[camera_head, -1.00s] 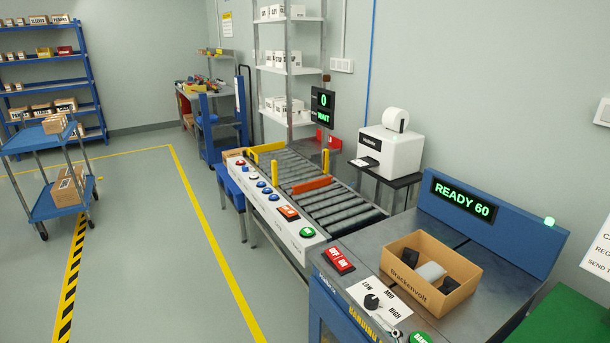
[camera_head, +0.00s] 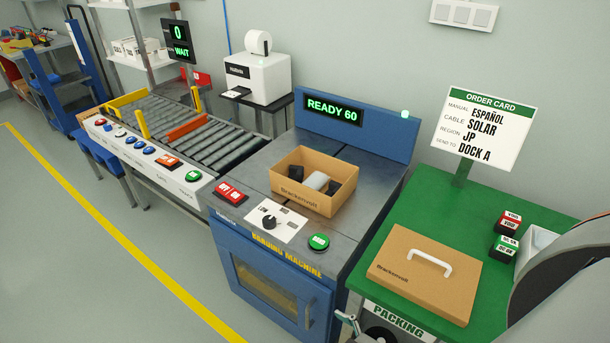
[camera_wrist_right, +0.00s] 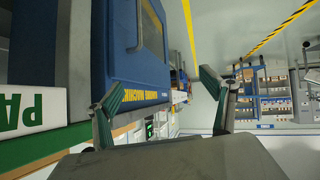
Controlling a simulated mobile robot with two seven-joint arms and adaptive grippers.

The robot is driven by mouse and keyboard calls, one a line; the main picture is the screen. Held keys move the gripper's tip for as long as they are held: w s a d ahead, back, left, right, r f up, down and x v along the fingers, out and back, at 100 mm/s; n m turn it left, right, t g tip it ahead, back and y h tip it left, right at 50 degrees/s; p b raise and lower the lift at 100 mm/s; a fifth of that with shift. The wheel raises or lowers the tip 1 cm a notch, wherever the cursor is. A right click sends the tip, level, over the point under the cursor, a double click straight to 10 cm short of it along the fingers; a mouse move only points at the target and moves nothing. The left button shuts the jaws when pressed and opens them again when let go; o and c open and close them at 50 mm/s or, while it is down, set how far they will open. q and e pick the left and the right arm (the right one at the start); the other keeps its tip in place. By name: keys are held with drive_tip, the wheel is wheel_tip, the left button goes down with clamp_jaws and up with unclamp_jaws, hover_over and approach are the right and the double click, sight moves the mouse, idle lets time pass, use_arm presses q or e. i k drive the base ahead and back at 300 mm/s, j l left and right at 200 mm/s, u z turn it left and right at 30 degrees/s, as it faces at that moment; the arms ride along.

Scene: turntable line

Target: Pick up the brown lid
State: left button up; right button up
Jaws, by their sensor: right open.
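The brown lid (camera_head: 425,272) lies flat on the green packing table in the head view. It has a white handle (camera_head: 430,256) on top and "Brackenvolt" printed near its front left edge. My right gripper shows in the right wrist view (camera_wrist_right: 165,105) with its two fingers spread apart and nothing between them. It faces the front of the banding machine and is away from the lid. In the head view part of the right gripper shows at the bottom edge (camera_head: 348,322), below and left of the lid. My left gripper is not in view.
An open brown box (camera_head: 325,200) with dark and grey items stands on the banding machine (camera_head: 265,240), left of the lid. An order card (camera_head: 486,130) stands behind the lid. Small red (camera_head: 509,222) and green (camera_head: 504,247) blocks and a white bin (camera_head: 537,248) are to its right.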

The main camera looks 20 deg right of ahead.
sight(444, 280)
drive_tip(key=i+j+z, duration=0.15)
drive_tip(key=z, duration=1.5)
drive_tip(key=l+z, duration=0.2)
